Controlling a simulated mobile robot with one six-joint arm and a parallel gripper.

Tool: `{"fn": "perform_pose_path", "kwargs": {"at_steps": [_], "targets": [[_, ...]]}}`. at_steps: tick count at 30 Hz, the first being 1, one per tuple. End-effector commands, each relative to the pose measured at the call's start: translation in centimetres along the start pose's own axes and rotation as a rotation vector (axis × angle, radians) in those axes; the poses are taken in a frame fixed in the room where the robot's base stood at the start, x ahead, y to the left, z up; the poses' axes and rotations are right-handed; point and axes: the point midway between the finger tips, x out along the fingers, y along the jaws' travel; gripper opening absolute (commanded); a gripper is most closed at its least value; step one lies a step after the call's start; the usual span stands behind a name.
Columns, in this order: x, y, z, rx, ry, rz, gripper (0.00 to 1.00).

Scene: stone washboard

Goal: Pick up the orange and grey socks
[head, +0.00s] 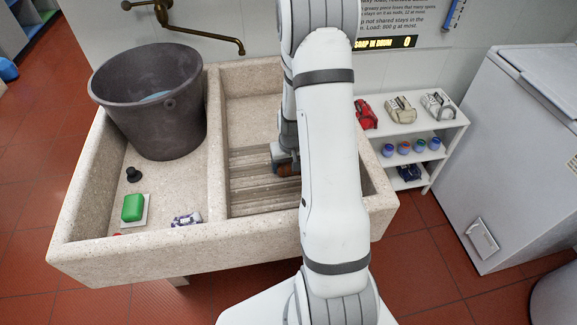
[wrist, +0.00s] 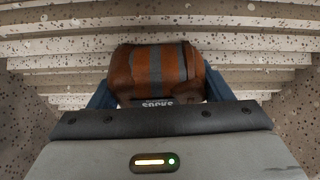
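The orange and grey socks are a rolled bundle (wrist: 157,72) with orange-brown and grey stripes and the white word "SOCKS" at its near edge. In the wrist view the bundle sits between the two blue fingers of my gripper (wrist: 160,98), one at each side. The fingers lie close against it, but I cannot tell whether they press on it. In the head view my gripper (head: 284,157) is low over the ridged stone washboard (head: 255,195), and a small orange-brown part of the socks (head: 288,170) shows beside my arm. My arm hides the rest. I cannot tell whether the bundle touches the ridges.
The left basin of the stone sink (head: 75,215) holds a dark bucket (head: 150,115), a black plug (head: 133,174), green soap (head: 133,206) and a white and purple bundle (head: 187,219). A white shelf (head: 425,128) with several bundles and a white chest (head: 500,170) stand at right.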

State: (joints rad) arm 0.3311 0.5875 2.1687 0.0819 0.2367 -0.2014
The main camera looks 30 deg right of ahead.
Motion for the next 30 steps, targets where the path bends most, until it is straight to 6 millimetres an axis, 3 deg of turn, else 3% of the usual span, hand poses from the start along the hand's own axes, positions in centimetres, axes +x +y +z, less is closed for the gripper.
{"fn": "perform_pose_path", "kwargs": {"at_steps": [10,17,20,30], "targets": [[0.0,-0.1,0.0,-0.001,0.000,0.000,0.41],[-0.4,-0.1,-0.1,-0.002,0.002,0.000,0.41],[-1.5,-0.1,-0.3,-0.002,0.003,0.000,0.41],[-7.9,-0.1,-1.2,-0.002,0.004,0.001,0.40]]}}
